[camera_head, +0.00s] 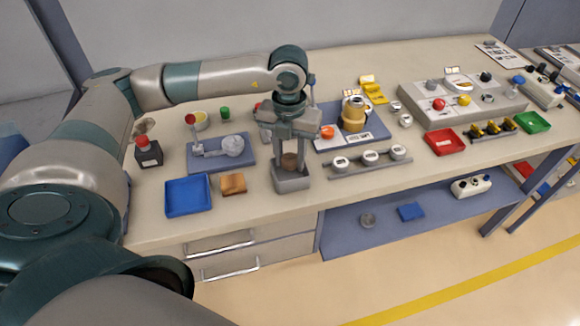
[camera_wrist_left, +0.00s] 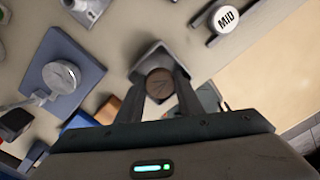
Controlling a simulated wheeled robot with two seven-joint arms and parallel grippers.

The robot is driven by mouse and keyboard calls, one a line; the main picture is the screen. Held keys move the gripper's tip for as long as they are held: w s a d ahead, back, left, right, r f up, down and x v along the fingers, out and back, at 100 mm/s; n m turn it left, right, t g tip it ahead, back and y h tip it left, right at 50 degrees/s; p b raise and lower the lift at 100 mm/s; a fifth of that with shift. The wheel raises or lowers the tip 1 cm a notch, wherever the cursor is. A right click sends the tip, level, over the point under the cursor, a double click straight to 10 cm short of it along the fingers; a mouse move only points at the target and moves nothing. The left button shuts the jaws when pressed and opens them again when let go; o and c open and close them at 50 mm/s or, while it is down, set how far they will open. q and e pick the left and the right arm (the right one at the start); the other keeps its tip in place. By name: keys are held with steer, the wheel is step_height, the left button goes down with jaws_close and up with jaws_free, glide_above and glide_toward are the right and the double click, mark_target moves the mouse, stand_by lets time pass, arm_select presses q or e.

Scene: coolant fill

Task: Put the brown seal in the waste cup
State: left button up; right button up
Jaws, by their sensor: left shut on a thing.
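My left gripper (camera_head: 289,158) points straight down and is shut on the brown seal (camera_head: 289,162), a small round brown piece. In the left wrist view the seal (camera_wrist_left: 159,85) shows as a brown disc between the two fingers. The waste cup (camera_head: 292,182), taken to be the grey square open box, stands right under the gripper near the table's front edge. In the wrist view its grey wall (camera_wrist_left: 152,50) shows behind the seal. The seal is over or within the cup's mouth; I cannot tell how deep. My right gripper is not in view.
A blue tray (camera_head: 188,197) and a tan block (camera_head: 233,184) lie left of the cup.

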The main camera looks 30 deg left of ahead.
mark_target(290, 168)
arm_select(q)
steer(key=shift+f, duration=0.15)
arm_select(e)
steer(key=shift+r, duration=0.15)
